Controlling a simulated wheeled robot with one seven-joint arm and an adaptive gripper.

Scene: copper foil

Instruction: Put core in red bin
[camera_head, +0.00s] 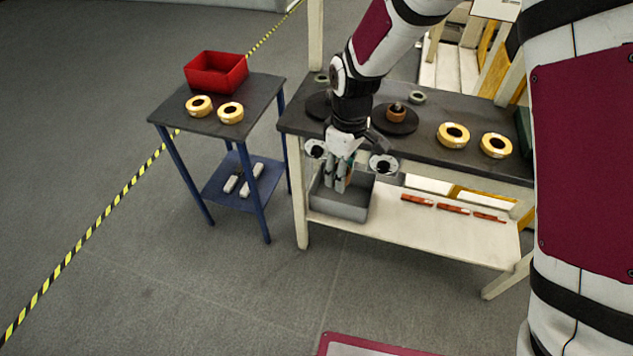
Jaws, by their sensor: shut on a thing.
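The red bin (215,72) stands open at the back of the small blue-legged table on the left. My gripper (338,185) points down at the front of the larger workbench, above and partly in front of a grey bin. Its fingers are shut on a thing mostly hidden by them. Only a small brownish sliver shows beside the fingers; I take it for the core but cannot make out its shape. The gripper is to the right of the red bin, and lower in the picture.
The small table (190,118) also holds two yellow rolls (231,113). The workbench (430,150) bears dark discs, a brown roll (397,113) on one disc, grey-green rings (417,97) and two more yellow rolls (453,135). The grey bin (340,211) sits on its lower shelf.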

